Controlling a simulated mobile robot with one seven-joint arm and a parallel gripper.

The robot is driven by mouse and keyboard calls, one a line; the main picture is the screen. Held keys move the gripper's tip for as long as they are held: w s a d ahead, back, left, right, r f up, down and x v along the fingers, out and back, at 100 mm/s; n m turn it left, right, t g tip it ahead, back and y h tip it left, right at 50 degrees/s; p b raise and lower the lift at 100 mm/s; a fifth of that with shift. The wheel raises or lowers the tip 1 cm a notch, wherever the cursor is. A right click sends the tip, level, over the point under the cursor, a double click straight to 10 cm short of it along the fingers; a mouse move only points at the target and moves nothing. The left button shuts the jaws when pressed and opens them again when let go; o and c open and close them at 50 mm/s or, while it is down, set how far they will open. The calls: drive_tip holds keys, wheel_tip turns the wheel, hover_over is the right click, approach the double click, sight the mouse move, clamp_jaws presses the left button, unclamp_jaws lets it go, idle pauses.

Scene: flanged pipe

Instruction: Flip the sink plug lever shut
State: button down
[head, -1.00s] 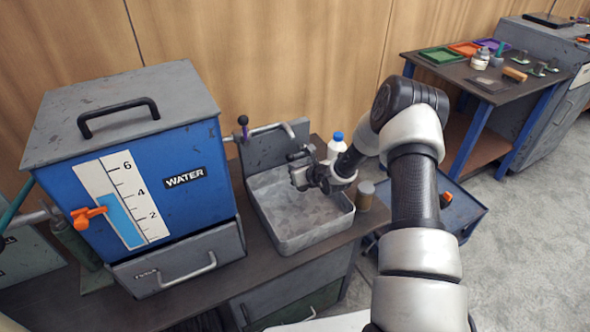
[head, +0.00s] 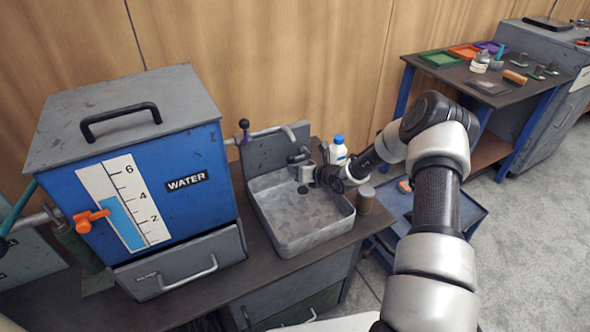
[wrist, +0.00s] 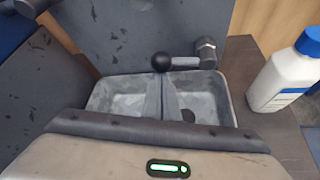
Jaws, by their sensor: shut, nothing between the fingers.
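The sink plug lever shows in the wrist view as a short arm with a black ball end (wrist: 163,62), reaching left from a metal pivot at the sink's back wall. In the head view the dark lever (head: 298,156) is small, just behind my gripper. The grey metal sink (head: 320,236) has a dark round drain hole (wrist: 188,115). My gripper (wrist: 162,78) is shut and empty over the sink, its fingertips close to the ball in the picture. I cannot tell whether they touch.
A white bottle (head: 338,152) with a blue cap stands right of the sink, near my wrist. A small can (head: 365,199) stands by the sink's right rim. The blue water tank (head: 180,185) is at left.

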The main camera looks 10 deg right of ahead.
sight(291, 159)
drive_tip(key=r, duration=0.1)
drive_tip(key=r+m+y+p, duration=0.1)
drive_tip(key=r, duration=0.1)
drive_tip(key=shift+w+d+m+y+p, duration=0.15)
drive_tip(key=shift+d+m+y+p, duration=0.15)
drive_tip(key=shift+m+p, duration=0.1)
drive_tip(key=shift+r, duration=0.3)
drive_tip(key=shift+w+d+r, duration=0.1)
drive_tip(key=shift+d+r, duration=0.1)
drive_tip(key=shift+r, duration=0.25)
drive_tip(key=d+r+m+y+b, duration=0.1)
drive_tip(key=w+d+r+m+y, duration=0.1)
drive_tip(key=m+y, duration=0.1)
drive_tip(key=d+m+y+b, duration=0.1)
drive_tip(key=d+m, duration=0.1)
drive_tip(key=shift+w+r+b, duration=0.15)
drive_tip(key=shift+r+b, duration=0.15)
drive_tip(key=shift+r, duration=0.1)
drive_tip(key=shift+d+r, duration=0.1)
drive_tip(key=shift+d, duration=0.1)
